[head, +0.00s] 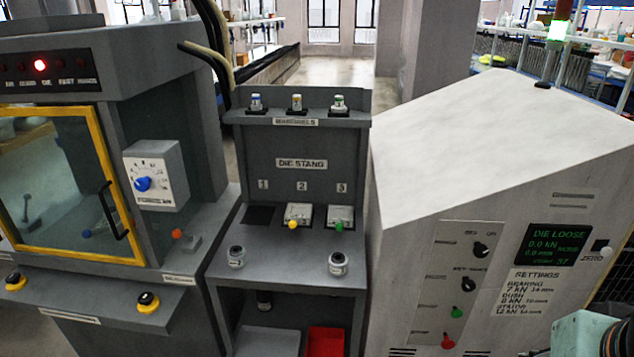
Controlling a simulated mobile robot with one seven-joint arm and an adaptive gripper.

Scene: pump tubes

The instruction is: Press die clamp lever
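The press (165,60) stands at the left, with a closed yellow-framed door (88,187). An orange-red knob (177,233) on a small grey block, possibly the die clamp lever, sits right of the door; no label confirms this. A blue knob (142,184) is on the dial box above it. The grey cabinet's screen (558,244) at the right reads "DIE LOOSE", 0.0 kN. A teal and black part of my arm shows at the bottom right corner, far from the press. My gripper's fingers cannot be made out, nor whether they hold anything.
A die stand (300,272) in the middle has slots 1 to 3; slot 1 looks empty. A red bin (326,341) is below it. Two yellow-based buttons (148,301) are on the press's front ledge. The cabinet has a red button (448,341).

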